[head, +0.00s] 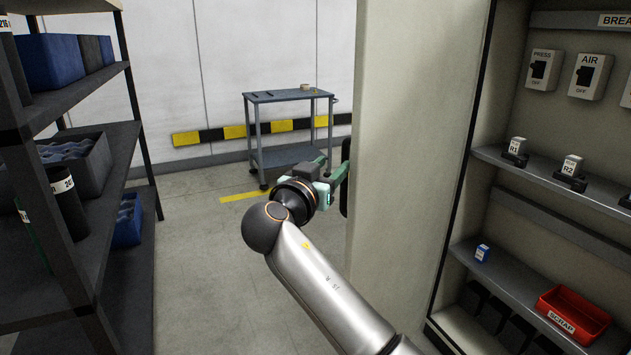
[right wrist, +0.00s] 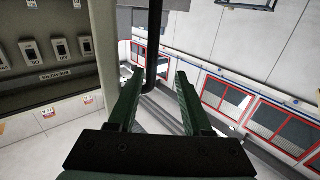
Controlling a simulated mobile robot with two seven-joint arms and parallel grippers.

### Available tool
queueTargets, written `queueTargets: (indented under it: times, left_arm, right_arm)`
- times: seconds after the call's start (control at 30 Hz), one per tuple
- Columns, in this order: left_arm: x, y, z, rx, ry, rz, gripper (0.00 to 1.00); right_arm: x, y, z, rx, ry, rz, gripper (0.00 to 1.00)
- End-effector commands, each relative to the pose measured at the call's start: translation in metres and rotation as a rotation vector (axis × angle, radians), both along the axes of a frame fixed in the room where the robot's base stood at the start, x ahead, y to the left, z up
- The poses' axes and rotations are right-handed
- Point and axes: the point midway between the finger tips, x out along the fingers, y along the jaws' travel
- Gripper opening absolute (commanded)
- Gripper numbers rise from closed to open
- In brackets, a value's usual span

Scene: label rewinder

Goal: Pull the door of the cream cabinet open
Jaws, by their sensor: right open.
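The cream cabinet (head: 550,133) stands at the right, and its interior with shelves shows. Its cream door (head: 420,130) stands open, a tall panel left of the interior; it shows nearly edge-on in the right wrist view (right wrist: 108,60). A black bar handle (head: 345,180) sticks out past the door's far-left edge. My right gripper (head: 335,170) is open beside that edge, at the handle. In the right wrist view the handle (right wrist: 153,45) runs between the open fingers, toward the tips; I cannot tell if they touch it. My left gripper is not in view.
A dark shelf rack (head: 95,150) with blue and grey bins fills the left. A grey cart (head: 285,97) stands at the back wall. The grey floor (head: 205,260) between rack and door is clear. A red scrap tray (head: 575,310) and switches (head: 590,75) are inside the cabinet.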

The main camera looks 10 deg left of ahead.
Motion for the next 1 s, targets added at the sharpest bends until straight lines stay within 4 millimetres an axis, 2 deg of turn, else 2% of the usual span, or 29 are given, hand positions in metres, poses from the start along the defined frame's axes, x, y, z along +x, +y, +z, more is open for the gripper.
queueTargets:
  times: [0.2,0.33,0.5,0.77,0.87,0.97,1.0]
  left_arm:
    - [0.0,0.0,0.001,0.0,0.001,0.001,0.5]
    - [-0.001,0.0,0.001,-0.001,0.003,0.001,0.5]
    - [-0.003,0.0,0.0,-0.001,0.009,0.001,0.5]
    - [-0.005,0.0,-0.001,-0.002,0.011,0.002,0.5]
    - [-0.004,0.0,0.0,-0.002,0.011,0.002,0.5]
    - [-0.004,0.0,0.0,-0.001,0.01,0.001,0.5]
    - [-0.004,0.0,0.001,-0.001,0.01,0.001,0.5]
  right_arm:
    - [-0.039,0.014,0.001,-0.001,-0.002,0.003,0.5]
    - [-0.056,0.019,0.001,0.0,-0.001,0.001,0.5]
    - [-0.066,0.022,0.0,-0.001,-0.001,0.0,0.5]
    - [-0.067,0.022,0.0,-0.002,0.001,-0.001,0.5]
    - [-0.065,0.022,-0.003,-0.003,0.009,0.007,0.38]
    - [-0.058,0.025,-0.022,-0.008,0.055,0.057,0.27]
    - [-0.054,0.028,-0.035,-0.009,0.088,0.094,0.23]
